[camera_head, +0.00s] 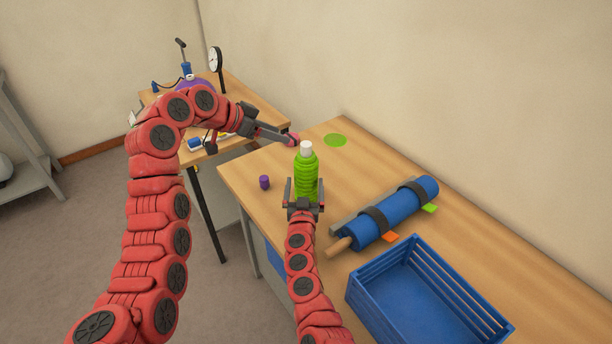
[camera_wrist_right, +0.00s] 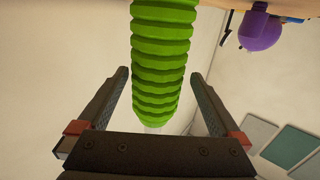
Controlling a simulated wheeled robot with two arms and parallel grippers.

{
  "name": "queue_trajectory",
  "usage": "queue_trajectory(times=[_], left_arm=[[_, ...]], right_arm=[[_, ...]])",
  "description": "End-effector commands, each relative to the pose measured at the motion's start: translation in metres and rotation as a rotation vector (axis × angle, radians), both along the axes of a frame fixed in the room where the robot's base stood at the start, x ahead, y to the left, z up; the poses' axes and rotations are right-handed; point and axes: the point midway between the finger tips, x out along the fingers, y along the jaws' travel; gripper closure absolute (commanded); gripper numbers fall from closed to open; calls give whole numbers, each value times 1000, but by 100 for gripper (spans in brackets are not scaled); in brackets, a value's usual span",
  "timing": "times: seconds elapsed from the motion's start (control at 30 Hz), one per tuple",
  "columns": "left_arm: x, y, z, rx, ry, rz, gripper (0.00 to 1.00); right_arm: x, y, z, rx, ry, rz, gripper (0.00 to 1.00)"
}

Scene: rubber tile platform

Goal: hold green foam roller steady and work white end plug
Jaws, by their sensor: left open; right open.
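The green foam roller (camera_head: 306,176) stands upright on the table, with ridged sides and the white end plug (camera_head: 306,148) on top. My right gripper (camera_head: 303,186) is open, its fingers on either side of the roller's lower part. In the right wrist view the roller (camera_wrist_right: 162,60) rises between the open fingers (camera_wrist_right: 158,85), with a gap showing on both sides. My left gripper (camera_head: 291,138) is open just left of the white plug. I cannot tell whether it touches the plug.
A small purple cylinder (camera_head: 264,182) stands left of the roller. A flat green disc (camera_head: 335,140) lies behind it. A blue roll with black straps (camera_head: 397,210) and a blue slatted crate (camera_head: 374,304) are to the right. Another table (camera_head: 258,101) with tools stands behind.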

Motion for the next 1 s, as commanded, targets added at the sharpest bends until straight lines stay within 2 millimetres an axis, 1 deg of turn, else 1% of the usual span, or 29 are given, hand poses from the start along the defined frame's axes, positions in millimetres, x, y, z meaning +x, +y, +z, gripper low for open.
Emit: queue_trajectory(times=[0.03, 0.1, 0.33, 0.5, 0.77, 0.9, 0.97, 1.0], left_arm=[[0, 0, 0, 0, 0, 0, 50], [0, 0, 0, 0, 0, 0, 50], [0, 0, 0, 0, 0, 0, 50], [0, 0, 0, 0, 0, 0, 50], [0, 0, 0, 0, 0, 0, 50], [0, 0, 0, 0, 0, 0, 50], [0, 0, 0, 0, 0, 0, 50], [0, 0, 0, 0, 0, 0, 50]], right_arm=[[8, -1, 3, -5, -4, -1, 0], [17, -3, 2, -4, -3, -4, 0], [36, -2, 1, -3, -1, -1, 0], [40, -4, 1, -1, 0, -4, 0], [41, -4, 1, 0, -1, -6, 0], [41, -4, 1, 0, -1, -6, 25], [41, -4, 1, 0, -1, -6, 36], [41, -4, 1, 0, -1, -6, 43]])
